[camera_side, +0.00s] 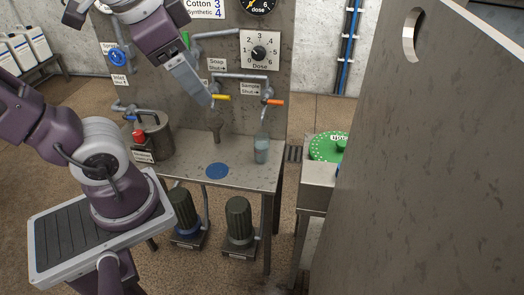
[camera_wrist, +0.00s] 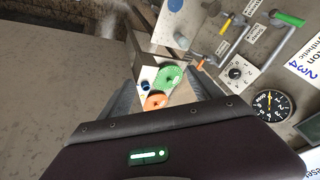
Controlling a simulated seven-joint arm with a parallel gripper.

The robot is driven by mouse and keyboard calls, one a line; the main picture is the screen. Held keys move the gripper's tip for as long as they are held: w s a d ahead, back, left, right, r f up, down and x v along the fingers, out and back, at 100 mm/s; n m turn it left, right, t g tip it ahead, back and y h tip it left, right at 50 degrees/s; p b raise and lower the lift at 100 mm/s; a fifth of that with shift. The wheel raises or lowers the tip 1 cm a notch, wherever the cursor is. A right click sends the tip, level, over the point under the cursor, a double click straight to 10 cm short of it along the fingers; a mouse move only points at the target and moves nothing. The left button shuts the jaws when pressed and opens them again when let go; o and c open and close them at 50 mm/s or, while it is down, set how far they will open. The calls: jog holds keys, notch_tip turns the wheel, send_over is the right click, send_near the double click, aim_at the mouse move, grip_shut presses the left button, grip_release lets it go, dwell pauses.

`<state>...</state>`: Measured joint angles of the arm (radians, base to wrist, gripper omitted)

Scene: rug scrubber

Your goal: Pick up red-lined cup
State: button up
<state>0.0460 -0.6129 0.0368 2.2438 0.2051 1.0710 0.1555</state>
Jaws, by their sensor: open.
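A clear cup (camera_side: 261,150) with cloudy pale contents stands upright on the right part of the metal table, below the orange-handled sample tap. I cannot make out a red line on it at this size. A small pale round shape in the wrist view (camera_wrist: 182,40) looks like the same cup from above. My gripper (camera_side: 208,101) is in the air above the table, up and left of the cup in the side view, apart from it. In the wrist view its two grey fingers (camera_wrist: 163,92) are spread with nothing held between them.
A blue disc (camera_side: 217,170) lies on the table left of the cup. A pot with a red knob (camera_side: 138,136) stands at the table's left. Taps (camera_side: 274,102) and pipes jut from the panel. A large metal panel (camera_side: 430,170) and green perforated disc (camera_side: 325,147) are at right.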

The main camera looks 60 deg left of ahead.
jog(key=w+a+m+y, duration=0.3)
jog(key=w+a+m, duration=0.3)
jog(key=a, duration=0.1)
jog(key=m+t+y, duration=0.3)
jog(key=m+y, duration=0.3)
jog(key=m, duration=1.1)
send_over(261, 151)
jog(key=d, duration=0.1)
notch_tip(261, 151, down, 2)
jog(key=f, duration=3.9)
jog(key=shift+s+a+f, duration=0.15)
jog(key=shift+s+f, duration=0.05)
jog(key=shift+s, duration=0.1)
jog(key=x, duration=0.6)
jog(key=shift+w+a, duration=0.15)
jog(key=shift+w+a+f, duration=0.15)
jog(key=shift+w+a, duration=0.05)
grip_shut()
